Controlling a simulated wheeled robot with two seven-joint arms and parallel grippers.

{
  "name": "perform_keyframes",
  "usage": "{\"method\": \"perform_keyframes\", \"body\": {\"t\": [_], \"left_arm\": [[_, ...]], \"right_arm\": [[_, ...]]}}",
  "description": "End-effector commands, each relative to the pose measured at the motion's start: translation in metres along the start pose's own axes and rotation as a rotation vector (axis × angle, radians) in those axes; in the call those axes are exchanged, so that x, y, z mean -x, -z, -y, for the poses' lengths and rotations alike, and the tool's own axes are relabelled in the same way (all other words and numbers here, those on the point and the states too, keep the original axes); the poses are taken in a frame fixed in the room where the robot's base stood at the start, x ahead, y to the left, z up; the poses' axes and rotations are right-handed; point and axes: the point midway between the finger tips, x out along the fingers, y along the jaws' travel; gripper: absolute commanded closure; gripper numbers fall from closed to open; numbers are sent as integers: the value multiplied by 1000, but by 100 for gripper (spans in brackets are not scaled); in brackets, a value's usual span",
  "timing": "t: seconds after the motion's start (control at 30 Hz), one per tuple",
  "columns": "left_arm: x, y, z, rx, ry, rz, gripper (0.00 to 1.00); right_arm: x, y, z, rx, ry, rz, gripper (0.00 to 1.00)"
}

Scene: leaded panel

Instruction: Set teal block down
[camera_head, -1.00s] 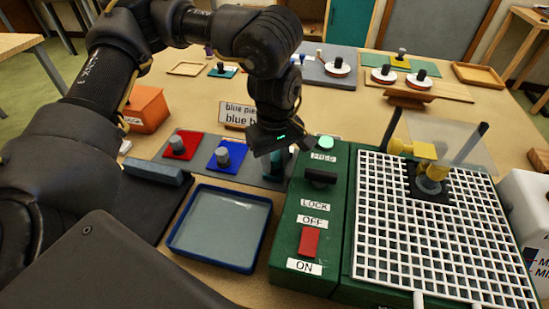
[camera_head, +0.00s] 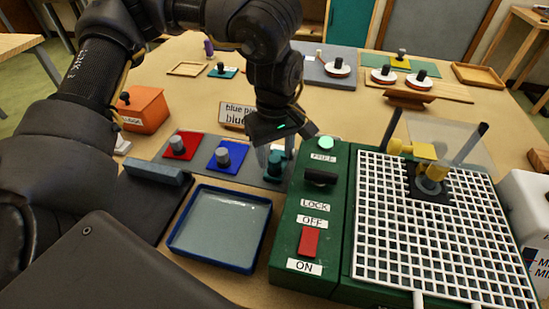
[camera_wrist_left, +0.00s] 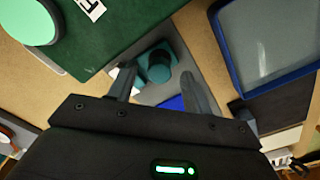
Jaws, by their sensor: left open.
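The teal block (camera_head: 275,164), with a round knob on top, stands at the right end of a grey strip (camera_head: 244,173) on the table. My left gripper (camera_head: 272,150) is just above it, pointing down, open, and partly hides it in the head view. In the left wrist view the teal block (camera_wrist_left: 158,62) shows between and beyond the two spread fingers of the left gripper (camera_wrist_left: 160,85), which hold nothing. I cannot tell whether a finger touches the knob. My right gripper is not in view.
A red block (camera_head: 180,146) and a blue block (camera_head: 224,158) share the strip. A blue-rimmed tray (camera_head: 176,243) lies in front. The green machine (camera_head: 284,255) with its switches and white grid (camera_head: 437,250) stands close on the right. An orange box (camera_head: 143,108) is at left.

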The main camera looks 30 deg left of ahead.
Motion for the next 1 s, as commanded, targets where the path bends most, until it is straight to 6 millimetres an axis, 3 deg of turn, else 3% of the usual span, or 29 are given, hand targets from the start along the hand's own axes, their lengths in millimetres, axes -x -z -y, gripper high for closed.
{"method": "perform_keyframes", "body": {"t": [0.2, 0.4, 0.6, 1.0], "left_arm": [[50, 1, -1, 1, -4, -4, 50], [81, 0, -1, 0, -2, -3, 50], [92, 0, 0, -1, 0, -1, 50], [92, 0, 0, -1, 0, -1, 50]], "right_arm": [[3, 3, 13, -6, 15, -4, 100], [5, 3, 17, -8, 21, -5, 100], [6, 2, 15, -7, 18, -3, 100], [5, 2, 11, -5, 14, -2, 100]]}}
